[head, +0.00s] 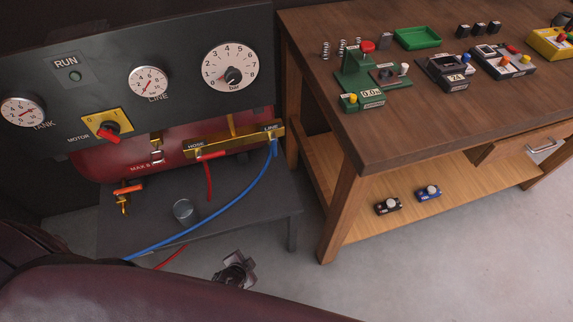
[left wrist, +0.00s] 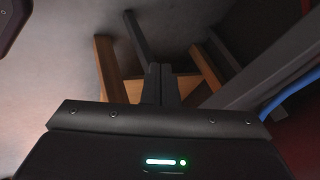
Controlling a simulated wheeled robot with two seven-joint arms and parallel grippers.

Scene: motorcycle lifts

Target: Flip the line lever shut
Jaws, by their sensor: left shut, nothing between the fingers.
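The brass manifold (head: 236,141) below the gauge panel has labels HOSE and LINE. The small blue line lever (head: 274,147) is at its right end, by the LINE label, and looks upright; its valve position is too small to read. A blue hose (head: 235,205) runs from below it down to the left, and also shows in the left wrist view (left wrist: 293,95). A red lever (head: 210,155) lies nearly level at the HOSE end. In the left wrist view my left gripper (left wrist: 161,72) is shut and empty, with its fingers together, away from the lever. My right gripper is not in view.
The gauge panel (head: 105,75) stands above a red tank (head: 110,160) and a low dark stand (head: 240,210) with a metal cup (head: 184,211). A wooden workbench (head: 400,130) stands close to the right. Floor is clear beyond it.

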